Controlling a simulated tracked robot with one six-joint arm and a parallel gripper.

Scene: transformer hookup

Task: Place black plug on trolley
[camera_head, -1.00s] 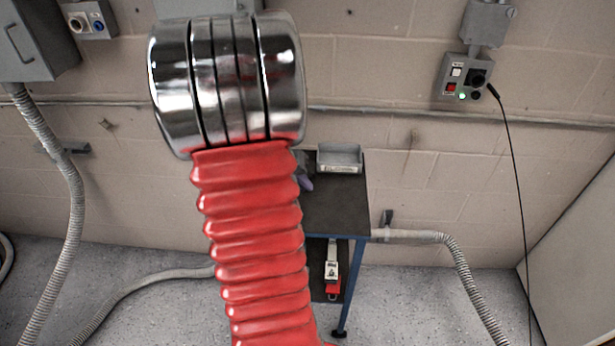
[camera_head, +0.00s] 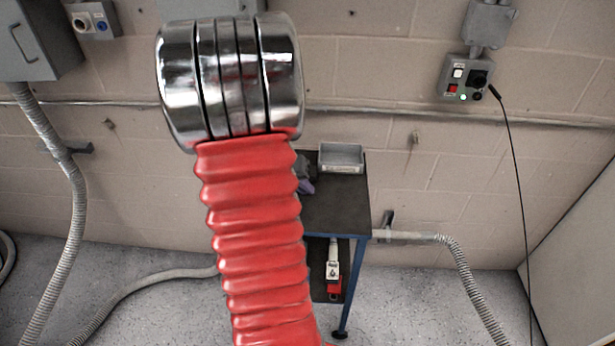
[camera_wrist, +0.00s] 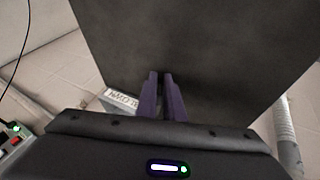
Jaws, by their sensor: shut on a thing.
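The trolley (camera_head: 340,210) has a dark top and blue legs and stands against the wall, partly behind my red arm in the head view. Its dark top (camera_wrist: 215,50) fills much of the wrist view. My gripper (camera_wrist: 160,76) has purple fingers, close together over the trolley top. In the head view my gripper (camera_head: 306,187) shows only in part beside the arm, at the left part of the trolley top. The black plug hardly shows; between the fingers I see only a dark narrow gap against the dark top. Its height above the top cannot be told.
A grey tray (camera_head: 341,158) stands at the back of the trolley top. A red and white device (camera_head: 333,270) is on the lower shelf. A control box (camera_head: 467,80) with a green light and a hanging black cable (camera_head: 515,170) is on the wall at right. The right trolley top is clear.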

